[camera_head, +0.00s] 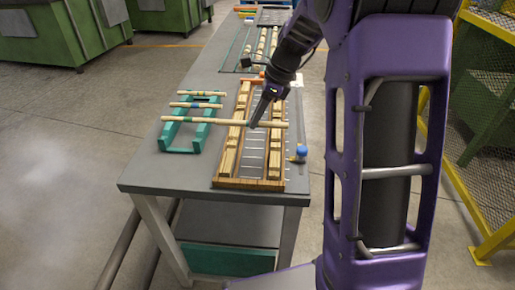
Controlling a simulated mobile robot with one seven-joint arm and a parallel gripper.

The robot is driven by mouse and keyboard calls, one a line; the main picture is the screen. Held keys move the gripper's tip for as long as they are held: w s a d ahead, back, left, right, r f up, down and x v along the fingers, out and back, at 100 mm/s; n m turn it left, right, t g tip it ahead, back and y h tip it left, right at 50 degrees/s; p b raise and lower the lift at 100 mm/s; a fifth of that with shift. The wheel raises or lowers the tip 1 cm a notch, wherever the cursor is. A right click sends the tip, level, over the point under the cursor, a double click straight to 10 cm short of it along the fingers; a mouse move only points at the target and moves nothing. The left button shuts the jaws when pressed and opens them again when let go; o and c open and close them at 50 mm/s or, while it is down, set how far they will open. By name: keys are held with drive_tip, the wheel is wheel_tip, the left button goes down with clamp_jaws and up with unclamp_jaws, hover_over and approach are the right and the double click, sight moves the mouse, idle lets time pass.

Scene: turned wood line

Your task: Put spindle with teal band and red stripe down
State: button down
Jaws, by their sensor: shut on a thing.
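My gripper (258,118) is shut on a long pale wooden spindle (215,121). The spindle lies crosswise in the picture, nearly level, in front of the teal rack on the left and the wooden tray on the right. Its bands are too small to read surely, and no red stripe can be made out. I cannot tell whether the spindle touches anything below it. The teal rack (167,138) bears other spindles, one with dark blue bands (195,105) and a thinner one (201,93) behind it. The wooden tray (249,184) has wooden pieces along both sides and thin crossbars between.
The grey table (150,172) is bare along its front left. A small blue-topped item (301,152) stands right of the tray. Further back is a green frame (229,62) with several spindles. A yellow mesh fence (490,150) stands at right. My purple arm blocks the right side.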

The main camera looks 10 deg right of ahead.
wheel_tip(320, 180, down, 9)
drive_tip(key=shift+r+b, duration=0.1)
drive_tip(key=shift+b, duration=0.75)
drive_tip(key=shift+f, duration=0.3)
drive_tip(key=c, duration=0.8)
unclamp_jaws()
drive_tip(key=shift+r, duration=0.25)
drive_tip(key=p+v, duration=0.2)
drive_tip(key=v, duration=1)
drive_tip(key=shift+a, duration=0.1)
